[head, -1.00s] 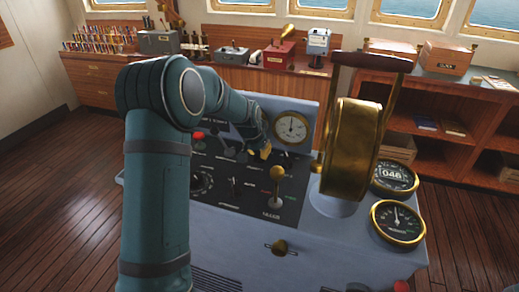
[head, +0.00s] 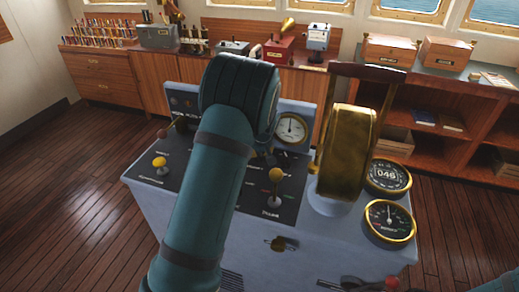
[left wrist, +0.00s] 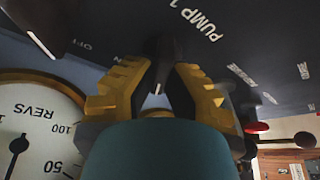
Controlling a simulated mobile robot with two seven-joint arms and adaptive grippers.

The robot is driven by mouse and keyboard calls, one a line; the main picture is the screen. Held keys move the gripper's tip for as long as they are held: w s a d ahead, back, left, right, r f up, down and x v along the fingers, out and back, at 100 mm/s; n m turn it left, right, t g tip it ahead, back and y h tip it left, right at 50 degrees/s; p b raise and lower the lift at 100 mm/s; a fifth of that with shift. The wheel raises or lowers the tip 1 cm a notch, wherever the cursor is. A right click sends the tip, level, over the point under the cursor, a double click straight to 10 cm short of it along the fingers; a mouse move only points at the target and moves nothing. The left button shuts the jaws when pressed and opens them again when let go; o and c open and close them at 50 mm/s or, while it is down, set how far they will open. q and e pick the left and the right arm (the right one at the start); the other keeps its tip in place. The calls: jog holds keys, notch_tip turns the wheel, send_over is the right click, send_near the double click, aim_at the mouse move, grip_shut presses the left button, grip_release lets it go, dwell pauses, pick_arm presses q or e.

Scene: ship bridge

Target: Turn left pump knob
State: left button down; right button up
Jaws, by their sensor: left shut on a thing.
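In the left wrist view, a small black knob (left wrist: 160,52) sits on the dark panel beside the words PUMP 1. My left gripper (left wrist: 160,82) is shut on it, with a yellow-tipped finger on each side. An ON mark and another mark, perhaps OFF, are left of the knob. In the head view, my left forearm hides the knob and most of the gripper.
The REVS gauge (left wrist: 35,130) is close beside the left gripper; it also shows in the head view (head: 291,129). A brass telegraph (head: 347,155) stands to the right. A yellow-topped lever (head: 276,175) and two round dials (head: 388,221) are nearby.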

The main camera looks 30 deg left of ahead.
pick_arm(q)
jog(key=shift+s+f, duration=0.1)
jog(key=shift+f, duration=0.05)
dwell(0.4)
jog(key=c, duration=1)
grip_release()
jog(key=v, duration=1.2)
